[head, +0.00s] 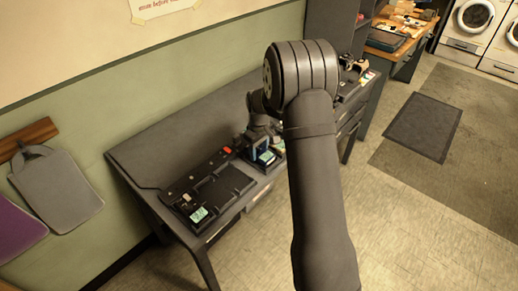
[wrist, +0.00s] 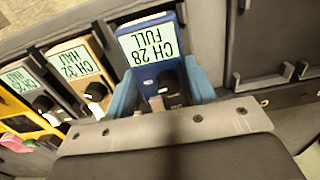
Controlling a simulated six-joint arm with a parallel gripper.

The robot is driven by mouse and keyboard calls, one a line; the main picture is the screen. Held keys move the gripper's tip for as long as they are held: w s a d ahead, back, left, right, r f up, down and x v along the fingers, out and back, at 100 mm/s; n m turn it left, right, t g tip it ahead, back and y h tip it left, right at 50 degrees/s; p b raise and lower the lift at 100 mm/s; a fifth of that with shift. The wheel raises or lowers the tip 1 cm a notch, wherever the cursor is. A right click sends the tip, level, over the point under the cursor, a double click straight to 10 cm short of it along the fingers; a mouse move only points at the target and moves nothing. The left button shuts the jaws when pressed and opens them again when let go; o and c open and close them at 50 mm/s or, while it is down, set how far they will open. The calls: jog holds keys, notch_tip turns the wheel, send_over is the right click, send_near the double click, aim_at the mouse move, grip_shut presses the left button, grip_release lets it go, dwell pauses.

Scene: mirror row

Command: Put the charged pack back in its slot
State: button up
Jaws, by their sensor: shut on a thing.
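A blue pack (wrist: 150,45) with a pale screen reading "CH 28 FULL" fills the top middle of the wrist view, upside down. My gripper (wrist: 162,92) has its light-blue fingers shut on the pack's two sides. A black knob-like part shows on the pack's face between the fingers. In the head view the pack's pale screen (head: 266,156) shows small at the desk, with my gripper (head: 261,146) at it. I cannot tell whether the pack is lifted or still rests on something.
A tan pack (wrist: 78,66) reading "CH 32 HALF" stands close left of the blue one, with another pack (wrist: 28,80) beyond. Dark dividers (wrist: 262,78) and bare grey surface lie to the right. A black tray (head: 222,192) sits on the desk (head: 150,150). My arm hides part of the desk.

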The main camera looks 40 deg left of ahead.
jog(key=shift+f, duration=0.4)
jog(key=o, duration=1.2)
jog(key=shift+o, duration=0.2)
notch_tip(320, 180, up, 17)
jog(key=shift+r, duration=0.2)
jog(key=shift+f, duration=0.1)
notch_tip(320, 180, down, 17)
jog(key=shift+f, duration=0.2)
jog(key=shift+r, duration=0.2)
jog(key=shift+r, duration=0.1)
